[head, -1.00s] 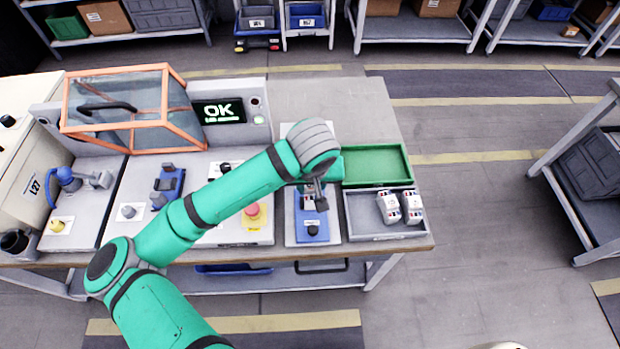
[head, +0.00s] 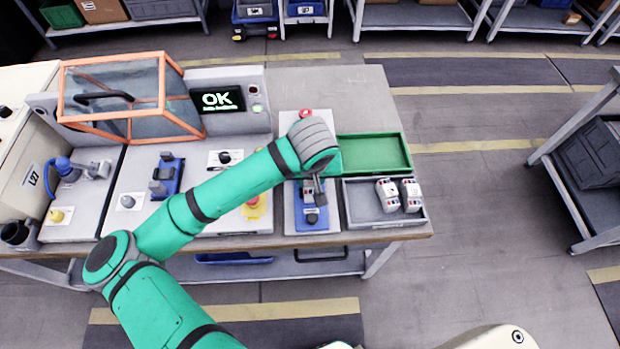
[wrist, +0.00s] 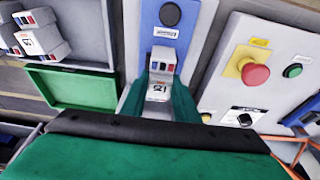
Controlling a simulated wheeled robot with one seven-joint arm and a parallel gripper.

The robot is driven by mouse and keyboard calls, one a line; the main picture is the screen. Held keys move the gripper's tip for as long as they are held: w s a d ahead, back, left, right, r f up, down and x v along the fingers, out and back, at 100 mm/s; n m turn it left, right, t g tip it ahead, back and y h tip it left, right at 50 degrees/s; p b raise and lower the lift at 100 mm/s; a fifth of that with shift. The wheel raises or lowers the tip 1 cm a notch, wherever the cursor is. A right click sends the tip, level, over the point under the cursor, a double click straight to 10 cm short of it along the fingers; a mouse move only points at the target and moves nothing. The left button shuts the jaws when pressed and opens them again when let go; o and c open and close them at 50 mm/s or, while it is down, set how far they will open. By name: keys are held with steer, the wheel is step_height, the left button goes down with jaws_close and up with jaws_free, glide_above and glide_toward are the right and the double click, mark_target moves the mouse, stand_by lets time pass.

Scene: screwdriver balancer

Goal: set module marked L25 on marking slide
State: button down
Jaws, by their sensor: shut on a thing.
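My gripper (wrist: 161,100) is shut on a white module (wrist: 160,77) with small blue and red parts and a label on its face. The label is too small to read with certainty. The blue marking slide (head: 314,223) has a black knob and lies on a grey plate; it also shows in the wrist view (wrist: 187,42). In the head view my gripper (head: 312,196) is over the slide, and the held module is partly hidden by the wrist. I cannot tell whether the module touches the slide.
A grey tray (head: 385,221) right of the slide holds two white modules (head: 388,195) (head: 411,195). An empty green tray (head: 408,152) lies behind it. A red emergency button on a yellow base (wrist: 256,75) is beside the slide. A screen (head: 218,101) reads OK.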

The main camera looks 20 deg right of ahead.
steer(key=shift+s+a, duration=0.1)
steer(key=shift+a, duration=0.05)
steer(key=shift+f, duration=0.45)
stand_by(0.6)
stand_by(0.4)
steer(key=shift+s+d, duration=0.15)
steer(key=shift+d, duration=0.05)
steer(key=shift+w+a, duration=0.1)
steer(key=shift+w, duration=0.1)
stand_by(0.8)
steer(key=shift+f, duration=0.3)
stand_by(1.2)
steer(key=c, duration=1.3)
jaws_free()
